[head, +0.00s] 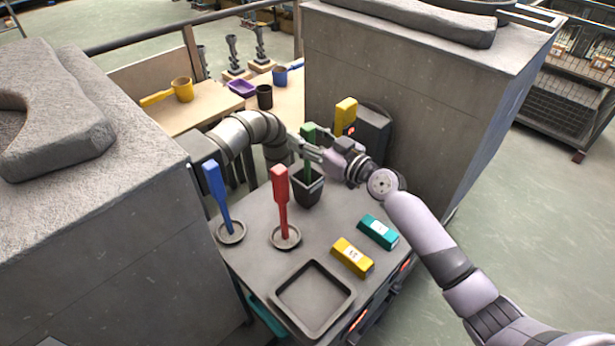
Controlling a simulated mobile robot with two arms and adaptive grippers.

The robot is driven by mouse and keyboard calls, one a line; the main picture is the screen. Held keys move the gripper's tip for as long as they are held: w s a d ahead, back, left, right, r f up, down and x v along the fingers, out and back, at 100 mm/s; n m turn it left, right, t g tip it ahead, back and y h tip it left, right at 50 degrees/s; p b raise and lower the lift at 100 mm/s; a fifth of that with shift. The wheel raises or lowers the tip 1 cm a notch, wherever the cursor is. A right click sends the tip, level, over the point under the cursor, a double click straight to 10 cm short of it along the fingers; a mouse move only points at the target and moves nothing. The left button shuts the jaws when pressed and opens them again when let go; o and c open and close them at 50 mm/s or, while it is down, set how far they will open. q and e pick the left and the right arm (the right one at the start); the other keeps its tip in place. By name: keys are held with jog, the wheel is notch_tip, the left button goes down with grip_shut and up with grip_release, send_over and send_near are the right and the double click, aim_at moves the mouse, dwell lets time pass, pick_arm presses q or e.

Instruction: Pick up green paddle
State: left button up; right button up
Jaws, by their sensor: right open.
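The green paddle (308,134) stands upright in a dark square cup (308,190) near the back of the grey cart top. My right gripper (300,147) reaches in from the right at the paddle's height. Its jaws are open, with the fingers at the paddle and partly covering it. I cannot tell whether they touch it. A red paddle (281,200) and a blue paddle (216,195) stand in round dishes in front and to the left. A yellow paddle (346,113) shows behind my gripper. My left gripper is not in view.
A grey elbow pipe (240,132) comes from the left stone block (95,210), close to the green paddle. Another large block (420,95) stands behind right. Yellow (352,257) and teal (378,232) boxes and an empty tray (313,298) occupy the cart's front.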

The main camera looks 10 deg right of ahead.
jog(key=shift+c, duration=0.2)
grip_shut()
dwell(0.3)
